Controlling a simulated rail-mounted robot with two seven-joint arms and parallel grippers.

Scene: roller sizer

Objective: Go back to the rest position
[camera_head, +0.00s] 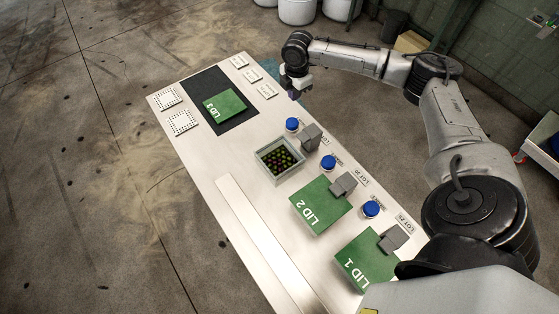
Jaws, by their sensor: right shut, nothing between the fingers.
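My right arm reaches over the far right side of the bench (190,150). My right gripper (294,95) hangs above the bench's back edge, shut and empty, apart from the blue buttons. A green plate marked LID 3 (225,104) lies on a black mat (205,84). Green plates marked LID 2 (318,205) and LID 1 (368,262) cover two spots near the front. My left gripper is not in view.
Blue buttons (292,124), (328,162), (371,209) and grey blocks (311,137), (343,185), (392,238) line the right side. White perforated plates (181,122) lie at the left. White drums (297,11) stand behind on the floor. The floor left of the bench is clear.

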